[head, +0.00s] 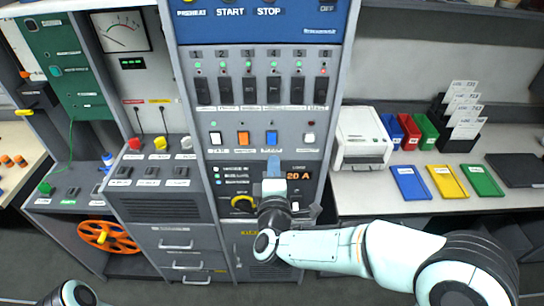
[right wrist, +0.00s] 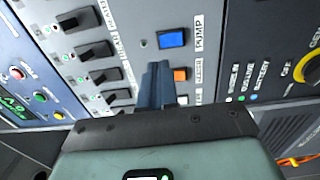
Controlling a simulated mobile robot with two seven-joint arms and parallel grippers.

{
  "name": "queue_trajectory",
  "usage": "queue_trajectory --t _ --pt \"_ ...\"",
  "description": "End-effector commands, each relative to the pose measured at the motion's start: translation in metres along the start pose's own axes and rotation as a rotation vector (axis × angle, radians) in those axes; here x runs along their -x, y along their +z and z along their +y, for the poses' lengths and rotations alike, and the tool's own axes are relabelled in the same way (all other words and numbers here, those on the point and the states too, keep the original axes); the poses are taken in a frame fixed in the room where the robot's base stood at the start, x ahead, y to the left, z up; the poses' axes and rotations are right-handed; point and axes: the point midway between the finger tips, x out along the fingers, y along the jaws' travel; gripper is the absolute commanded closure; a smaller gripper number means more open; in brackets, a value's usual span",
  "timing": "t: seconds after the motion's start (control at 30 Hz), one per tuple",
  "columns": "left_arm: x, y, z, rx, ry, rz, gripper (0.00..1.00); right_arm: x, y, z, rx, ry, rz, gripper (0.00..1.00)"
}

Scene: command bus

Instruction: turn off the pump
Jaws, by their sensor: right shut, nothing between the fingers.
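The pump switch is a blue square button (head: 271,137) in the row under the numbered breakers on the grey panel. In the right wrist view the blue button (right wrist: 172,39) has the label PUMP (right wrist: 199,34) beside it. My right gripper (head: 273,163) is in front of the panel, with its tips just below the blue button in the head view. In the right wrist view its shut, empty fingers (right wrist: 157,80) point toward the panel near the blue button; I cannot tell whether they touch it. My left gripper is not in view.
An orange button (head: 243,138) and a white button (head: 215,138) sit left of the blue one. Black breaker switches (head: 249,90) are above. A yellow-ringed knob (head: 242,204) is below left of the gripper. A printer (head: 362,138) stands on the right counter.

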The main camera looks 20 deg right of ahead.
Motion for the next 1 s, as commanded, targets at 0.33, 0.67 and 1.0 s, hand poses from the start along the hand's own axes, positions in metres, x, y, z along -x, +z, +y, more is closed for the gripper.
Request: queue_trajectory --t 0.33,0.67,1.0 --pt "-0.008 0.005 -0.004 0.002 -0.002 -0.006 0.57 0.045 -0.001 0.003 0.0 0.0 0.002 1.0" --pt "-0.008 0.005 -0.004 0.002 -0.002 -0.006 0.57 0.047 -0.001 0.003 0.0 0.0 0.001 1.0" --pt "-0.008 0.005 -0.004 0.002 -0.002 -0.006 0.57 0.042 -0.004 -0.013 -0.028 -0.031 0.016 1.0"
